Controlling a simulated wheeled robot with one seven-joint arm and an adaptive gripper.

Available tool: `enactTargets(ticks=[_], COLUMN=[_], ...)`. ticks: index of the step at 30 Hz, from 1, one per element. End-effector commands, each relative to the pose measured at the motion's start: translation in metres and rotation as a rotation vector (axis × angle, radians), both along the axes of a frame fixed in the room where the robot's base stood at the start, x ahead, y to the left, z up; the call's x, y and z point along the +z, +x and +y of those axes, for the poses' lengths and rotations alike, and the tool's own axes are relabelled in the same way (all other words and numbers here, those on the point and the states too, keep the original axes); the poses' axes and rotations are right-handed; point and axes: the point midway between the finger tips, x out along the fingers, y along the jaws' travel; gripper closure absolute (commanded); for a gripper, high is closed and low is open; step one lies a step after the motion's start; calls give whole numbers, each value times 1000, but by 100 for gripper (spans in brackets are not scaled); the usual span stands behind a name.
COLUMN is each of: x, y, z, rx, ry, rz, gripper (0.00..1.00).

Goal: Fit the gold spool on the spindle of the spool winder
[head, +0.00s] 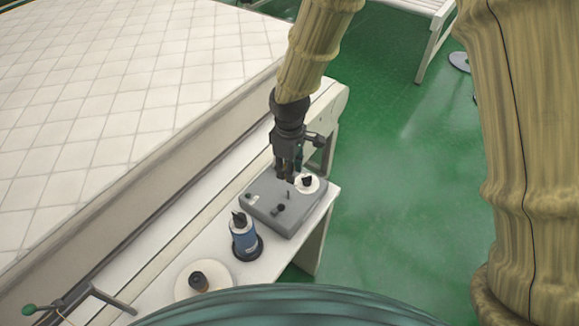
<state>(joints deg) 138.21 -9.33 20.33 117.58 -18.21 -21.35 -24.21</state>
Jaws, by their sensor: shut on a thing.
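My gripper (287,174) points down over the back left part of the grey spool winder (265,212). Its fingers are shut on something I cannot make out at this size. I cannot pick out a gold spool clearly; the fingers may hide it. On the winder's back right, beside the fingers, is a white disc (312,188) with a black knob. A thin dark post (288,195) and a small dark knob (281,209) stand on the winder's top. I cannot tell which of these is the spindle.
A blue spool (243,240) with a black top stands on a dark round base left of the winder. Nearer me is a pale disc (218,268) with a dark, brownish piece on it. They share a narrow white bench (166,262) beside the tiled mattress (110,90).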

Motion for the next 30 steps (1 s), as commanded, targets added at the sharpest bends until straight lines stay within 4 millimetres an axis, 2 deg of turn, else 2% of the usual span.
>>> enactTargets(ticks=[18,30], x=[-46,-51], y=[-1,-1], z=[0,-1], rx=[-1,-1], ry=[0,0], rz=[0,-1], gripper=[90,90])
